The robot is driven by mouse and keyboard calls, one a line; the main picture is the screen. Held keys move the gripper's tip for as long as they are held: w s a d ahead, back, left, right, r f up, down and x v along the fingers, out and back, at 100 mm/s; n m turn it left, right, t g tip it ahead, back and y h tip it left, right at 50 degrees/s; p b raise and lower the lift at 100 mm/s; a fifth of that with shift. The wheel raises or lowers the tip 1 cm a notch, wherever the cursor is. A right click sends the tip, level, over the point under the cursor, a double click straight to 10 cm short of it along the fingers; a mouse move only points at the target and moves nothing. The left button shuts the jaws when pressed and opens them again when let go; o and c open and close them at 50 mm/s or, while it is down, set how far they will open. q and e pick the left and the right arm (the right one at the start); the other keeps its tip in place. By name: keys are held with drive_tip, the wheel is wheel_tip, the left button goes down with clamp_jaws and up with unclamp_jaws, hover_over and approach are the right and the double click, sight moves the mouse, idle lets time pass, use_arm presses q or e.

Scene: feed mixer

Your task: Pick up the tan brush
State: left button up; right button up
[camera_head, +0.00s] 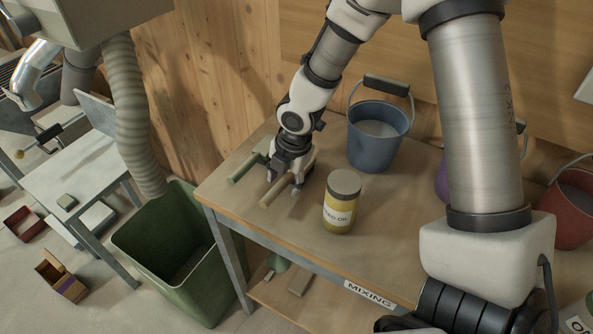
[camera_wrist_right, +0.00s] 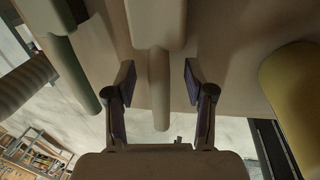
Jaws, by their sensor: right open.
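The tan brush (camera_head: 275,191) lies on the wooden table, its handle pointing toward the table's front left edge. In the right wrist view its tan handle (camera_wrist_right: 160,88) runs between my two fingers, with a gap on each side. My right gripper (camera_head: 287,180) is open and reaches down over the brush, hiding its back part in the head view. The open fingers also show in the right wrist view (camera_wrist_right: 159,85). My left gripper is not in view.
A green brush (camera_head: 243,167) lies just left of the tan one. A yellow oil jar (camera_head: 341,208) stands to the right. A blue bucket (camera_head: 377,135) stands behind. A green bin (camera_head: 170,245) is on the floor by the table's left edge.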

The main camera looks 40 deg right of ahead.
sight(284, 179)
drive_tip(key=shift+w+d+f, duration=0.1)
drive_tip(key=shift+w+f, duration=0.2)
drive_tip(key=shift+f, duration=0.35)
drive_tip(key=shift+s+r, duration=0.2)
drive_tip(key=shift+r, duration=0.05)
drive_tip(key=shift+s+a+r, duration=0.1)
drive_tip(key=shift+s+a, duration=0.05)
drive_tip(key=shift+a, duration=0.1)
drive_tip(key=c, duration=0.4)
clamp_jaws()
wheel_tip(284, 179, up, 9)
drive_tip(key=p, duration=0.3)
drive_tip(key=shift+d+r+p, duration=0.1)
drive_tip(key=shift+p, duration=0.25)
drive_tip(key=shift+r, duration=0.3)
